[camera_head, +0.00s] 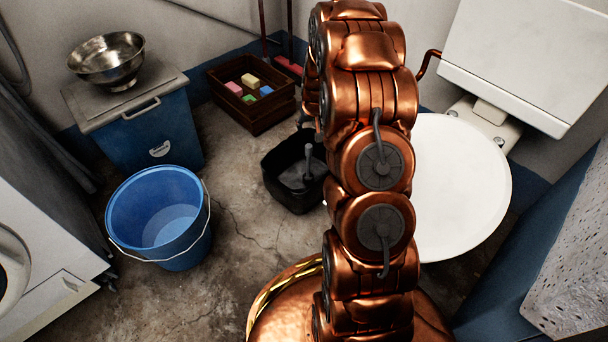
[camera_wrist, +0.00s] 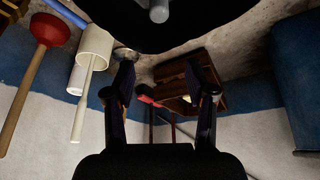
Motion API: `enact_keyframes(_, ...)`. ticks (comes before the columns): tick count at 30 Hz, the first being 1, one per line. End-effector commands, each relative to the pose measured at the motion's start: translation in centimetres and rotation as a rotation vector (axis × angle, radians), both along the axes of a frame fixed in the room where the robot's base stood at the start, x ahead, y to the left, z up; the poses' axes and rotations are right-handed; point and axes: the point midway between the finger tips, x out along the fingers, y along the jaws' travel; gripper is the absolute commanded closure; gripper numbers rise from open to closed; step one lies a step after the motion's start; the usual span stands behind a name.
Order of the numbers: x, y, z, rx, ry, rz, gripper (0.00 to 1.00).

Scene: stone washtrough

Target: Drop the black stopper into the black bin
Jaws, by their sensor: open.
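The black bin (camera_head: 282,190) stands on the floor left of my arm in the head view. A grey upright piece (camera_head: 308,162) shows inside it, rising from a dark grey shape; I cannot tell whether this is the black stopper. In the wrist view a large black curved shape (camera_wrist: 120,32) fills the top centre with a grey cylinder end (camera_wrist: 158,11) against it; it may be the bin. My gripper (camera_wrist: 160,72) is open, with nothing visible between its fingers. In the head view it is hidden behind my copper arm.
A blue bucket (camera_head: 125,212), a lidded blue box (camera_head: 150,138) with a metal bowl (camera_head: 107,75), and a wooden crate (camera_head: 225,112) of coloured blocks stand left. The toilet (camera_head: 460,190) is right. A red plunger (camera_wrist: 48,30) shows in the wrist view. Floor between bucket and bin is clear.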

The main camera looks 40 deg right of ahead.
Motion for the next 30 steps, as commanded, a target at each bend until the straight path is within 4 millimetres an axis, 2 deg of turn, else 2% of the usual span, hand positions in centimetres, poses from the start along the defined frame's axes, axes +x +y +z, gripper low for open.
enact_keyframes(5,-0.6,0.2,1.5,0.0,0.001,0.0,0.44)
enact_keyframes(21,-3.2,1.3,8.4,-0.001,0.0,0.0,0.44)
enact_keyframes(27,-3.8,1.6,10.2,-0.002,-0.002,0.0,0.44)
enact_keyframes(30,-3.9,1.6,10.5,-0.001,-0.001,0.0,0.44)
